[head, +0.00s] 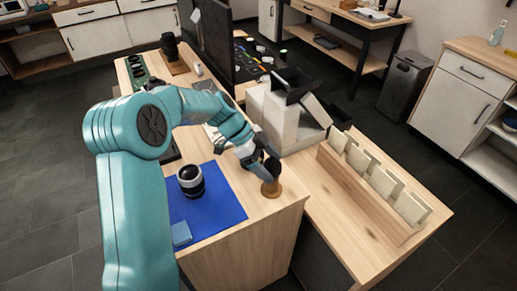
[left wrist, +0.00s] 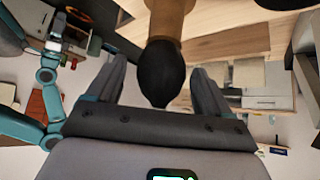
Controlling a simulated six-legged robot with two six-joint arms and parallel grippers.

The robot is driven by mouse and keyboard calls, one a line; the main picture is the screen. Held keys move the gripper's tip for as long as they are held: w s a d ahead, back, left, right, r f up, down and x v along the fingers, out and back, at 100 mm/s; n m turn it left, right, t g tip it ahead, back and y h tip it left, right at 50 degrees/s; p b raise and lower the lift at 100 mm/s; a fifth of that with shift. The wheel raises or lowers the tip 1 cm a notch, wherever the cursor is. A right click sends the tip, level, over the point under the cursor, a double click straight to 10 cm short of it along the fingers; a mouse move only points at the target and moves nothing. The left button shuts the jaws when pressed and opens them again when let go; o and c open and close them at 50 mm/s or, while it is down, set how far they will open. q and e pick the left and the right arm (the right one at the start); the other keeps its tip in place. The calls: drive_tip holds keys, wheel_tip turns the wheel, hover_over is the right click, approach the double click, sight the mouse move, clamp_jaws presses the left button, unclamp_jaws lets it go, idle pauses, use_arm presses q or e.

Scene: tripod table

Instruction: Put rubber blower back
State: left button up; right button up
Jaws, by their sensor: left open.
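The rubber blower, a dark bulb (head: 271,168), is upright on a small round wooden stand (head: 271,188) near the desk's front right corner. In the left wrist view the black bulb (left wrist: 161,75) lies between my two fingers, and the brown stand (left wrist: 167,20) shows beyond it. My left gripper (head: 259,160) is at the bulb, open, with a gap to each finger (left wrist: 158,68). Part of a teal arm of mine shows small at the left of the wrist view; its end is too small to read. The head view shows no right gripper.
A blue mat (head: 222,203) holds a black-and-white lens (head: 191,180) and a blue block (head: 181,234). Right of the gripper stand pale boxes with black trays (head: 292,120). A wooden rack (head: 360,195) with several pale cards is further right. The desk edge is close in front.

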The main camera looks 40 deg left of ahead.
use_arm(q)
drive_tip(key=shift+a+r+p, duration=0.15)
drive_tip(key=shift+r+p, duration=0.2)
drive_tip(key=shift+r, duration=0.35)
drive_tip(key=b+v, duration=0.2)
drive_tip(key=v, duration=0.9)
drive_tip(key=shift+s+a, duration=0.15)
drive_tip(key=shift+a, duration=0.05)
use_arm(e)
drive_tip(key=shift+f, duration=0.3)
